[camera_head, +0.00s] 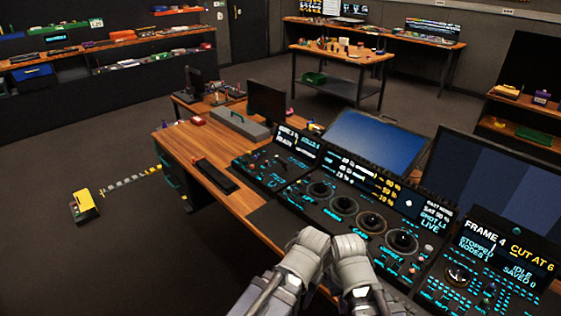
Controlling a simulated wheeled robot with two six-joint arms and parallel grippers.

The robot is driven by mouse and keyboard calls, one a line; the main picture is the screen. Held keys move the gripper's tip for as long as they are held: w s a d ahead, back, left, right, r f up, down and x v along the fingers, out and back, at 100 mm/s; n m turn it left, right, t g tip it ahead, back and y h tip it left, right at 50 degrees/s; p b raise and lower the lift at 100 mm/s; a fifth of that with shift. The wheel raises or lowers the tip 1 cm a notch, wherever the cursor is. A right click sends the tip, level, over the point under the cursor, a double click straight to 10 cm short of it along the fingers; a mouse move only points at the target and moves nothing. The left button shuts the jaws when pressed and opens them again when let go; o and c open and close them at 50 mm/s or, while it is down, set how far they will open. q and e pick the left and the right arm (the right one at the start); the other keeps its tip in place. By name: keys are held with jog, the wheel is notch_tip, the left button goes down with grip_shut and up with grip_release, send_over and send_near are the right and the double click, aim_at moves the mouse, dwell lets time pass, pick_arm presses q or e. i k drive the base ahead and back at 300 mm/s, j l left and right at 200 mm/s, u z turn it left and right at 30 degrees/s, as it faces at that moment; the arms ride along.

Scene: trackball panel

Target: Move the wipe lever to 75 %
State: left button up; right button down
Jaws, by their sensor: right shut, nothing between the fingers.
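The control panel (340,226) on the desk has several large round trackballs in a row with glowing blue labels. A smaller panel (272,170) at its left carries small controls. I cannot tell for sure which control is the wipe lever, and its setting is not readable. My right gripper (350,245) is at the panel's front edge, at the lower middle, shut and empty. My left gripper (308,242) is close beside it on the left; its fingers are not clear enough to judge. The two grippers and arms hide part of the panel's front.
A right-hand panel (500,265) has more buttons and a screen reading "FRAME 4". Large monitors (375,140) stand behind the panels. A black keyboard (216,176) and a grey case (241,124) lie on the wooden desk. A yellow-black box (84,206) is on the floor at left.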

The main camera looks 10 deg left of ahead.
aim_at(283, 163)
jog(key=i+j, duration=0.25)
jog(key=j, duration=0.15)
jog(key=i+j, duration=0.2)
jog(key=j, duration=0.2)
jog(key=i+j, duration=0.25)
jog(key=j, duration=0.15)
jog(key=u, duration=0.05)
